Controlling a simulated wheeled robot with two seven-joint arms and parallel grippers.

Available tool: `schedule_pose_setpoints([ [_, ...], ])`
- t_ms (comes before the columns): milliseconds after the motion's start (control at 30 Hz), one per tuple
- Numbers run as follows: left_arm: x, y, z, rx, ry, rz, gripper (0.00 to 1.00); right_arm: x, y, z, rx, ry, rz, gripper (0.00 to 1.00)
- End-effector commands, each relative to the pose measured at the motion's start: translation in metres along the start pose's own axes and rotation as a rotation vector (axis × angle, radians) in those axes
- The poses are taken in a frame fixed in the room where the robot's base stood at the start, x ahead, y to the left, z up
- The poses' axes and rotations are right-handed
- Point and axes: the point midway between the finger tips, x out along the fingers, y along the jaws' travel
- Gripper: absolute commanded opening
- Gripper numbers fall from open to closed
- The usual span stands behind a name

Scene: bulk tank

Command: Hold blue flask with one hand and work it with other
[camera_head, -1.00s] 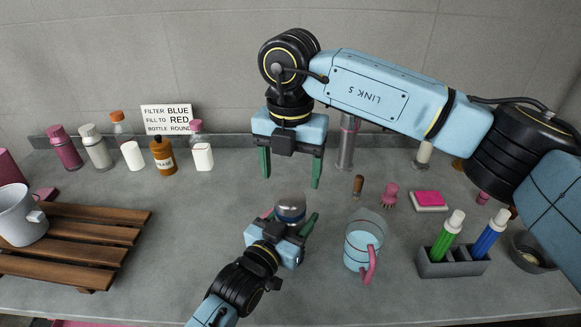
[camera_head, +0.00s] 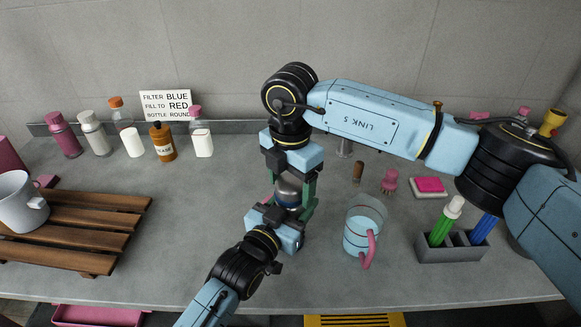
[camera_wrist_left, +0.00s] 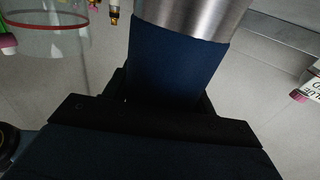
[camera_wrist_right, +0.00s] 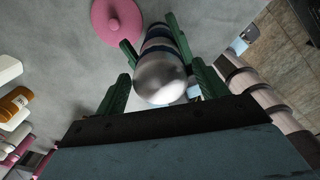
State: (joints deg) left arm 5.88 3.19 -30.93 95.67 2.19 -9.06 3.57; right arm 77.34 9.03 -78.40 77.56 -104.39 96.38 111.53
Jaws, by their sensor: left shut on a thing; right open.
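The blue flask (camera_head: 288,192) stands upright in the middle of the counter, with a steel top and a dark blue body. My left gripper (camera_head: 284,216) is shut around its body; the blue body and steel part fill the top of the left wrist view (camera_wrist_left: 180,60). My right gripper (camera_head: 295,180) points straight down over the flask, its green fingers open on either side of the steel top. In the right wrist view the round steel cap (camera_wrist_right: 160,78) sits between the two fingers, with visible gaps. The flask's lower end is hidden in the head view.
A clear jug with a pink handle (camera_head: 363,228) stands close at right. A wooden slatted rack (camera_head: 75,235) with a mug is at left. Bottles line the back.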

Motion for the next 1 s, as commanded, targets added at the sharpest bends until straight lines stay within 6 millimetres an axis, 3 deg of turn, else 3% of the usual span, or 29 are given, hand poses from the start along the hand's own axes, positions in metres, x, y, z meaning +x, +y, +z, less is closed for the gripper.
schedule_pose_setpoints([
  [367,-0.0003,0.0,0.0012,0.0,-0.003,0.0,0.0,0.0085,-0.0001,-0.0002,-0.001,0.001,0.0,0.72],
  [733,-0.0003,0.0,0.0012,0.0,-0.003,0.0,0.0,0.0081,-0.0001,-0.0002,-0.001,0.0,0.0,0.27],
  [867,-0.0003,0.0,0.0013,0.0,-0.003,0.0,0.0,0.0079,0.0,-0.0002,-0.032,0.0,0.0,0.27],
  [1000,-0.0002,0.0,0.0013,0.0,-0.003,0.0,0.0,0.0072,0.0003,0.0001,-0.213,-0.001,0.001,0.27],
])
